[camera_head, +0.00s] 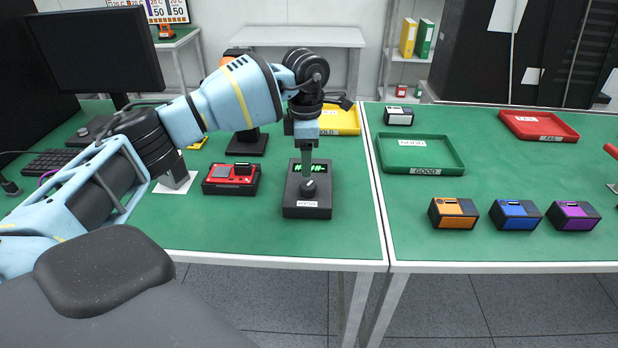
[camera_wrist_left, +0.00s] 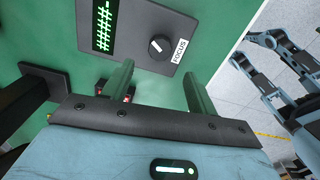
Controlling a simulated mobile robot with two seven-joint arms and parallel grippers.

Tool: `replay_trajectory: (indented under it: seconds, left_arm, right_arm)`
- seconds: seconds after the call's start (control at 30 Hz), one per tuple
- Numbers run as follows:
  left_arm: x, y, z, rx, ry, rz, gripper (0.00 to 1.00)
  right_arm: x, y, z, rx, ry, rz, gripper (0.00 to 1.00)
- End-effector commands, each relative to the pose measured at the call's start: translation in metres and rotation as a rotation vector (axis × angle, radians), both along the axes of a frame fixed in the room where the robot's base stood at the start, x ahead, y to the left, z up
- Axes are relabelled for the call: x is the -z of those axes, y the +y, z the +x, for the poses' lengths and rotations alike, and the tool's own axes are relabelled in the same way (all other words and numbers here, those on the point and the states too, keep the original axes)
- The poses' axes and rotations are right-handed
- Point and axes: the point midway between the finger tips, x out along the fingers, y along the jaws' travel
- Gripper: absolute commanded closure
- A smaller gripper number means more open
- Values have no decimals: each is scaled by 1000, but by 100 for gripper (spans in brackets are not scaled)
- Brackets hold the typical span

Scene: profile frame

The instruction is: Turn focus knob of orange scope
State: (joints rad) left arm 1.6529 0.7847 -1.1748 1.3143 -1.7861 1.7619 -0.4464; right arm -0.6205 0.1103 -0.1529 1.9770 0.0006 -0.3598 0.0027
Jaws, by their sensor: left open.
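The focus box (camera_head: 307,212) is a dark box with a green display and a round black knob (camera_head: 308,188) labelled FOCUS. It stands near the front of the left table. The knob shows clearly in the left wrist view (camera_wrist_left: 160,46), with a white mark on its face. The orange scope (camera_head: 234,53) stands behind my left arm, which hides much of it; its black base shows below. My left gripper (camera_head: 307,172) points down over the focus box. In the left wrist view its fingers (camera_wrist_left: 158,72) are apart and empty, with the knob just beyond them.
A red device (camera_head: 231,187) lies left of the focus box, and a yellow tray (camera_head: 345,121) is behind it. The right table holds a green tray (camera_head: 437,171), a red tray (camera_head: 540,138) and orange, blue and purple boxes. Green tabletop in front of the focus box is clear.

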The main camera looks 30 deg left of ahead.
Motion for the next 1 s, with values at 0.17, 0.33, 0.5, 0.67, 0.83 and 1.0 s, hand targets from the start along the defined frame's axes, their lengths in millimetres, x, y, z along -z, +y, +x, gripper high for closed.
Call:
replay_trajectory:
  seconds: [0.17,0.33,0.5,0.67,0.83,1.0]
  left_arm:
    - [24,0,-1,1,3,-1,42]
    - [49,-1,-1,0,2,-1,42]
    - [66,-1,0,0,0,-1,42]
    - [73,-1,0,1,0,-2,42]
    - [73,-1,0,1,0,-2,42]
    - [73,-1,0,1,0,-2,56]
  right_arm:
    - [-3,0,4,-1,-9,0,20]
    - [-7,0,11,-3,-26,0,20]
    - [-8,-1,12,-5,-28,-2,20]
    - [-8,-1,12,-6,-29,-3,20]
    - [-8,-1,12,-6,-29,-3,20]
    - [-8,-1,12,-5,-29,-2,20]
